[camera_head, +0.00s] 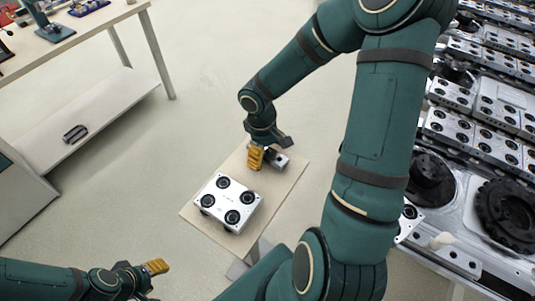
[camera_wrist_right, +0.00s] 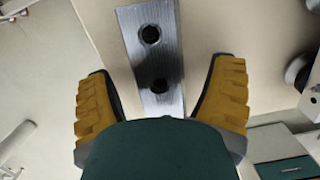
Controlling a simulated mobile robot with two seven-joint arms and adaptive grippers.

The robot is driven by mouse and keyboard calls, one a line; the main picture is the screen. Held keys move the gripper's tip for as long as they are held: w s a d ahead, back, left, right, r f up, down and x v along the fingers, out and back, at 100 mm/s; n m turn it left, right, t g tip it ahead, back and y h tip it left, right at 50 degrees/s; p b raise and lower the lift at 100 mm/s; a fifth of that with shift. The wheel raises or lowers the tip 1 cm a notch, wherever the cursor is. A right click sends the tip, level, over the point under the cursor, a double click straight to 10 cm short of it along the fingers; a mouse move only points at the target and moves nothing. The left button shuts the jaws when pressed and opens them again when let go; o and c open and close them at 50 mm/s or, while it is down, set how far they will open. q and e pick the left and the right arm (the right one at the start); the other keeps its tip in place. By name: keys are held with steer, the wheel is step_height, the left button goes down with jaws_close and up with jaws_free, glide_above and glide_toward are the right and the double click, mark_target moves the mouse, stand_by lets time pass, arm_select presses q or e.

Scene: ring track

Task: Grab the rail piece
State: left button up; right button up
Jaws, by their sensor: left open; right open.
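The rail piece is a small grey metal bar (camera_head: 279,159) on a light square board (camera_head: 290,195) in the head view. In the right wrist view the rail piece (camera_wrist_right: 150,38) shows two dark round holes and runs between the yellow fingers. My right gripper (camera_head: 266,156) is open at the rail piece, with a visible gap on both sides of it in the wrist view. The near end of the rail piece is hidden behind the gripper body. My left gripper (camera_head: 150,278) is open and empty at the lower left, away from the board.
A white block with several black round wheels (camera_head: 230,202) stands on the same board, close to my right gripper. A table with a lower shelf (camera_head: 90,120) is at the upper left. A metal track assembly (camera_head: 480,130) fills the right side. The floor between is clear.

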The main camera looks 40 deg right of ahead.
steer(key=c, duration=1.3)
steer(key=shift+c, duration=0.4)
steer(key=shift+r, duration=0.2)
